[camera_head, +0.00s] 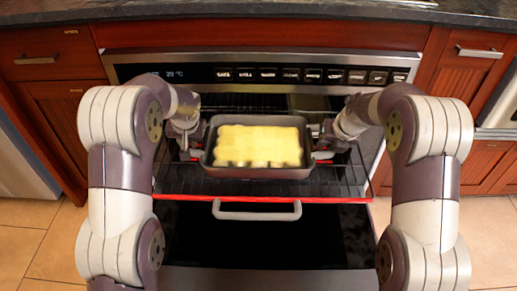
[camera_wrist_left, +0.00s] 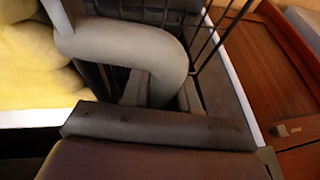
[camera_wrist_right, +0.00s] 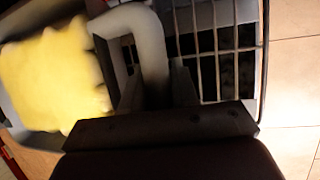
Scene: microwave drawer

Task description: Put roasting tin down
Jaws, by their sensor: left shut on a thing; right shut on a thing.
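The roasting tin (camera_head: 258,174) is a grey rectangular pan with a yellow block of food (camera_head: 258,146) in it. It is level over the pulled-out oven rack (camera_head: 335,182); I cannot tell whether it touches the wires. My left gripper (camera_head: 197,153) is shut on the tin's left handle, a thick grey loop (camera_wrist_left: 130,45) in the left wrist view. My right gripper (camera_head: 320,152) is shut on the right handle, which shows as a grey loop (camera_wrist_right: 150,40) in the right wrist view. The fingertips are partly hidden around the handles.
The rack has a red front edge (camera_head: 180,196). Below it is the open oven door with a light handle (camera_head: 257,215). The control panel (camera_head: 300,75) and dark countertop (camera_head: 250,10) are behind. Wooden cabinets (camera_head: 45,60) flank the oven.

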